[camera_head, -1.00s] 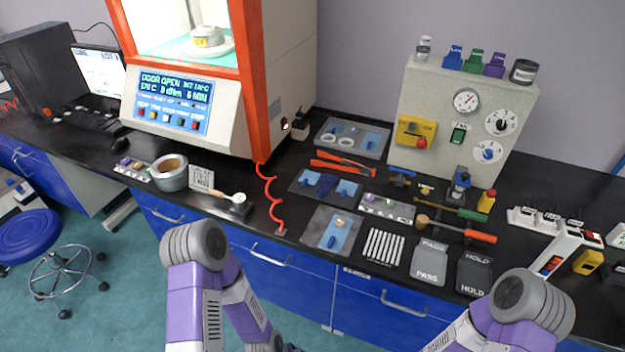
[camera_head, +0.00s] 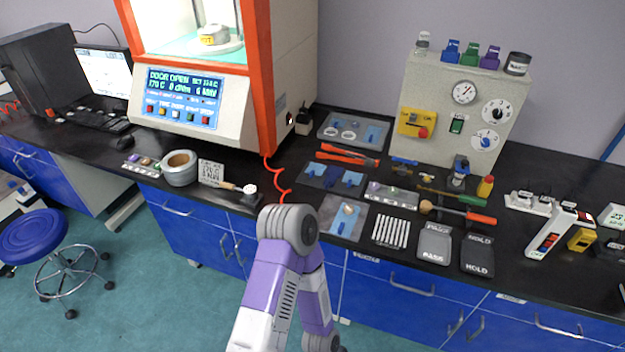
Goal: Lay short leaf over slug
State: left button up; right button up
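A light grey plate (camera_head: 325,229) lies at the bench's front edge. It carries a small tan piece, possibly the slug (camera_head: 348,209), and a blue piece (camera_head: 342,228) in front of it. Just behind, a dark mat (camera_head: 331,185) holds several blue film pieces, possibly the leaves (camera_head: 351,178). I cannot tell which one is the short leaf. A purple and grey arm of mine, coming from below, stands in front of the bench, left of the plate. Both grippers are out of view.
The rheometer (camera_head: 205,152) stands open at the back left, with a red coiled cord (camera_head: 279,180) hanging beside it. A grey tray (camera_head: 326,131) with white rings lies behind.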

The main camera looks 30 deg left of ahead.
aim_at(315, 169)
jog(key=k, duration=0.45)
jog(key=u, duration=1.05)
jog(key=i, duration=0.5)
